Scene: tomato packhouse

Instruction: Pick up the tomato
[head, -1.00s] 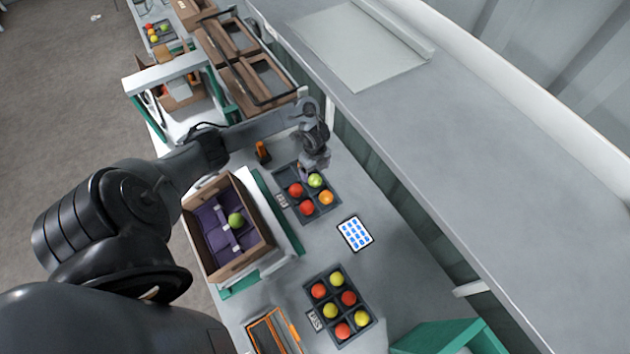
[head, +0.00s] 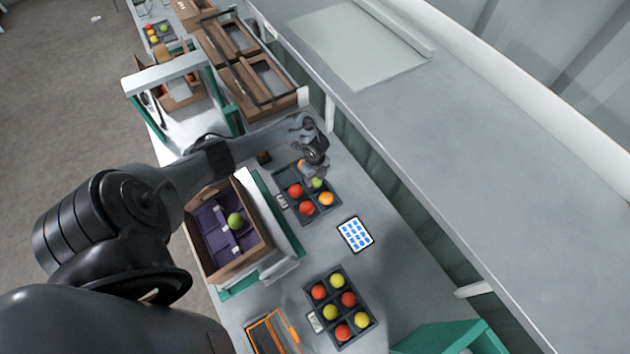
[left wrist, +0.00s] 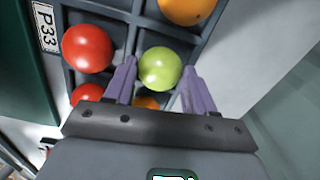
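A light green tomato (left wrist: 160,68) sits in a compartment of the dark tray (left wrist: 117,13) in the left wrist view. In the head view the green tomato (head: 316,183) is partly hidden by my left gripper (head: 311,177). My left gripper (left wrist: 158,88) is open in the left wrist view, with one purple finger on each side of the green tomato and gaps visible. Red tomatoes (left wrist: 88,48) and orange ones (left wrist: 187,8) sit in neighbouring compartments. My right gripper is not in view.
A cardboard box (head: 258,212) with purple lining holds another green tomato (head: 235,220). A second tray (head: 366,304) of red and yellow tomatoes is nearer. A tablet-like panel (head: 355,234) lies between the trays. A grey ledge (head: 470,150) runs along the right.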

